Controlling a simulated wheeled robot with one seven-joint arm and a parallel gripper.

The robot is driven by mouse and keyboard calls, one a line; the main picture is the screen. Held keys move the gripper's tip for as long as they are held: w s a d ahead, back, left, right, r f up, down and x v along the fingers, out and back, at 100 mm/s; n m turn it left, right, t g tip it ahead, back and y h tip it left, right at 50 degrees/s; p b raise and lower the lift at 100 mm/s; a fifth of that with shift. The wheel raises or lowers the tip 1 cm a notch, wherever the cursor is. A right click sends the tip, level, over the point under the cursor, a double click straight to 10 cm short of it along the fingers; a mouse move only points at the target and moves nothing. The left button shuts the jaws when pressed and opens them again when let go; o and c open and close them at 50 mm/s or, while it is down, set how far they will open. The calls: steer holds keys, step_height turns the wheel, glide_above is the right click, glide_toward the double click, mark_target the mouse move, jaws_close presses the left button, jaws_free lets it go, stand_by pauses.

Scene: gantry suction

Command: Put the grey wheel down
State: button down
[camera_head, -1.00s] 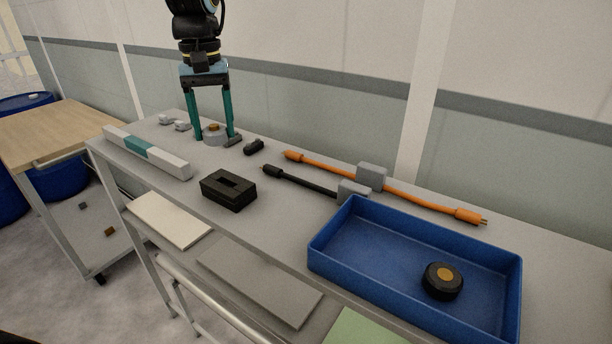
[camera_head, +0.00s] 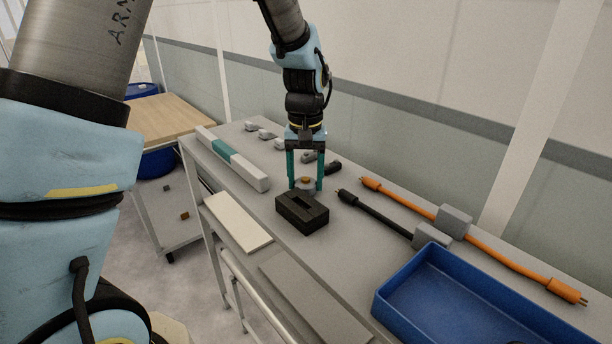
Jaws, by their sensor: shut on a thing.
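The wheel is just behind the black slotted block (camera_head: 302,213), low over the grey bench (camera_head: 345,238). The block partly hides its lower edge, so I cannot tell whether it touches the bench.
A black cylindrical piece (camera_head: 333,167) lies right of my gripper. Small grey pieces (camera_head: 266,134) line the back left. A white and teal bar (camera_head: 235,158) lies at the left. Black and orange cables (camera_head: 515,264) and a blue tray (camera_head: 440,291) are at the right.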

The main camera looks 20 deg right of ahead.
steer(key=c, duration=0.6)
jaws_free()
steer(key=shift+f, duration=0.15)
steer(key=o, duration=0.5)
